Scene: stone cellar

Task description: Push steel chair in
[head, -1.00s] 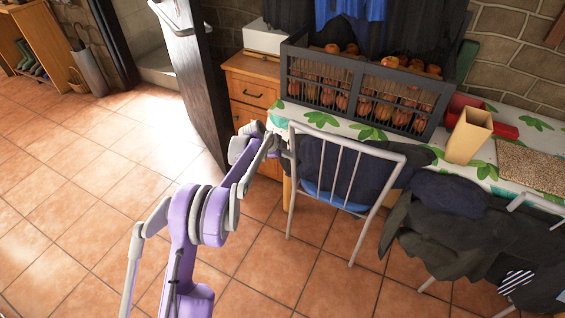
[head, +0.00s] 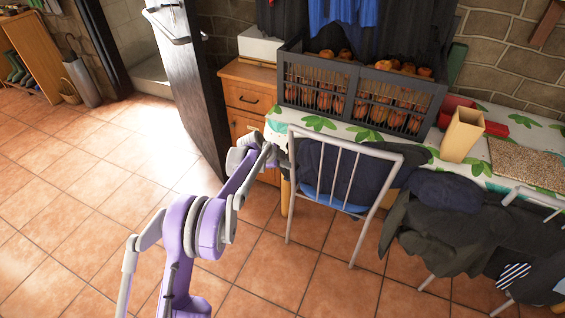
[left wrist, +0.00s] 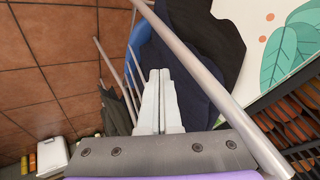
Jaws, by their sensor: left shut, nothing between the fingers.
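The steel chair (head: 364,192) stands upright at the front side of the table, with its barred back toward me and a blue seat (head: 335,198). Dark cloth lies behind its bars, partly hiding the seat and table edge. My left gripper (head: 274,158) is beside the upper left post of the chair's back; contact is unclear in the head view. In the left wrist view its fingers (left wrist: 160,96) are shut and empty, and the chair's frame bar (left wrist: 203,72) passes diagonally close to them. My right gripper is not in view.
The table (head: 318,123) has a leaf-patterned cloth and bears a dark crate (head: 352,108) of onion-like produce and a tan box (head: 462,136). A wooden drawer unit (head: 246,100) stands left of it. A cloth-draped chair (head: 450,232) stands at right. Tiled floor at left is clear.

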